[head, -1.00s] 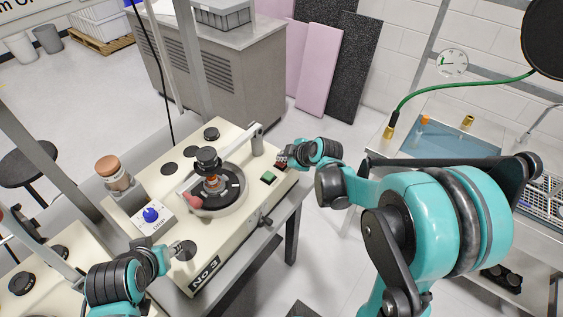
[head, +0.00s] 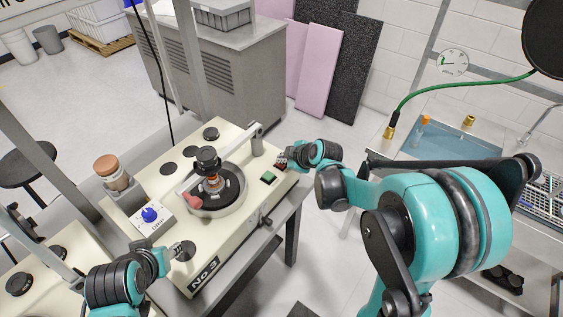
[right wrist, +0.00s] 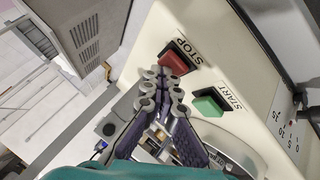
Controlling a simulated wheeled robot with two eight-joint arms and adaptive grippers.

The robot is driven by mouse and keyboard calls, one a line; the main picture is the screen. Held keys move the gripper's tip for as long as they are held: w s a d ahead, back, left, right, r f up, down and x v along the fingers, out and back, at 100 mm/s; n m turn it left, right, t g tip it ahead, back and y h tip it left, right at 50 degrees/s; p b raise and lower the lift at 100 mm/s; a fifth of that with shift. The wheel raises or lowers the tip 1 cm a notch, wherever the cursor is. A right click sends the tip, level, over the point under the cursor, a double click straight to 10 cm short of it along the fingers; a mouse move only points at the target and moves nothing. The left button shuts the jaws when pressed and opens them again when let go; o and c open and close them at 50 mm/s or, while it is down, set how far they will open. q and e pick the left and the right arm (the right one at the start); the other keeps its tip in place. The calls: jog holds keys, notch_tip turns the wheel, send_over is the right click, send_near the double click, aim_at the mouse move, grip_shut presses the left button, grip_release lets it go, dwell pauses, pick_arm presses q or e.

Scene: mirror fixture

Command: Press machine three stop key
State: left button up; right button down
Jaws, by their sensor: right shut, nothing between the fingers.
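The cream machine marked NO 3 (head: 225,245) stands in the middle of the head view. Its red stop key (right wrist: 174,62), labelled STOP, shows in the right wrist view, beside the green start key (right wrist: 210,103), which also shows in the head view (head: 269,177). My right gripper (right wrist: 163,78) is shut and empty. Its fingertips are right at the near edge of the red key; I cannot tell whether they touch it. In the head view the right gripper (head: 282,161) partly hides that key. My left gripper (head: 184,248) is over the machine's front left corner; its jaws are too small to read.
A grey cabinet (head: 240,85) stands behind. A sink bench (head: 455,139) is at the right. Open floor lies between machine and bench.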

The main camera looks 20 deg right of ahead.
pick_arm(q)
jog(key=shift+r+p, duration=0.7)
pick_arm(e)
jog(key=shift+r, duration=0.9)
notch_tip(320, 180, up, 5)
jog(key=p, duration=0.4)
pick_arm(q)
notch_tip(320, 180, up, 4)
jog(key=shift+f, duration=0.1)
jog(key=shift+f+b, duration=0.5)
jog(key=shift+b, duration=0.05)
pick_arm(e)
jog(key=s+r+m+g+h, duration=0.1)
jog(key=s+r+m+h, duration=0.1)
jog(key=s+m, duration=1.1)
jog(key=s+h, duration=0.1)
jog(key=s, duration=1.1)
jog(key=shift+r+g, duration=0.15)
jog(key=shift+g, duration=0.15)
